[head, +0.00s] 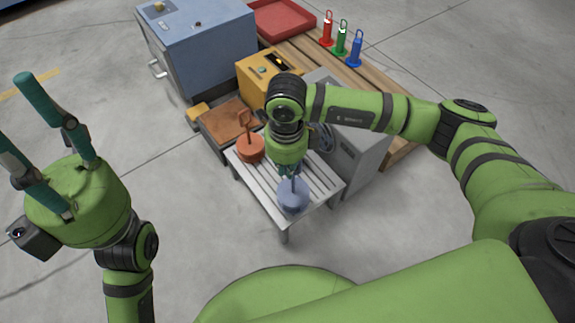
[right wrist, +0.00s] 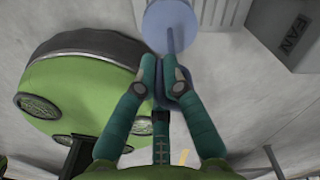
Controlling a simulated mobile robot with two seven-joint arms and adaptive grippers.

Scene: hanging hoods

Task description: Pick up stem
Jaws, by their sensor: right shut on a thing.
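A blue round hood (head: 293,197) with a thin upright stem (head: 293,184) is at the front end of the slatted grey bench (head: 322,177). I cannot tell whether it touches the slats. My right gripper (head: 290,174) is above it, pointing down. In the right wrist view its fingertips (right wrist: 162,80) are shut around the blue loop at the stem's end (right wrist: 170,42). The hood's disc (right wrist: 170,18) lies beyond them. An orange hood (head: 250,150) with a loop handle stands on the bench's back left. My left gripper (head: 14,112) is raised at the left, fingers spread and empty.
A grey box (head: 368,158) marked FAN (right wrist: 290,35) stands right beside the bench. Behind are a yellow box (head: 255,80), a blue cabinet (head: 200,35), a red tray (head: 283,20) and small red, green and blue ring-topped pieces (head: 341,42). The floor in front is clear.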

